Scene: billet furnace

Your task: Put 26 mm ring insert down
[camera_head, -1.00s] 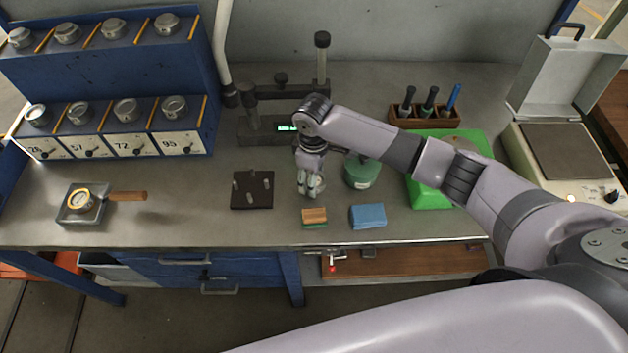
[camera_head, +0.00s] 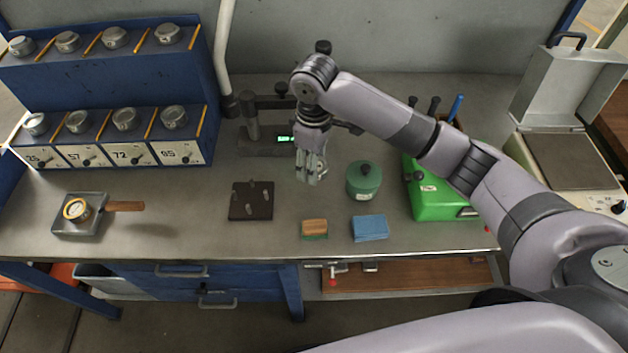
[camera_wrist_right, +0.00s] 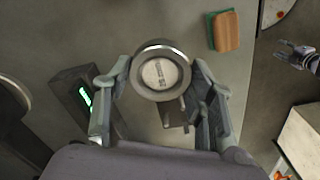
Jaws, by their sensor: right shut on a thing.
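My right gripper (camera_head: 312,176) is in the air over the bench, beyond the sponge and left of the green pot. In the right wrist view my right gripper (camera_wrist_right: 163,88) is shut on a round metal ring insert (camera_wrist_right: 160,73) with a bright rim and a marked grey face; the marking is too small to read. The ring is hard to make out in the head view. A black plate with several pegs (camera_head: 238,212) lies to the left of the gripper. My left gripper (camera_wrist_right: 297,57) seems to show small at the right of the wrist view.
A numbered blue rack (camera_head: 120,85) stands at the left. A brass-rimmed gauge (camera_head: 76,209) sits on a grey block. A sponge (camera_head: 314,228), blue cloth (camera_head: 370,228), green pot (camera_head: 363,182) and green box (camera_head: 435,200) stand nearby.

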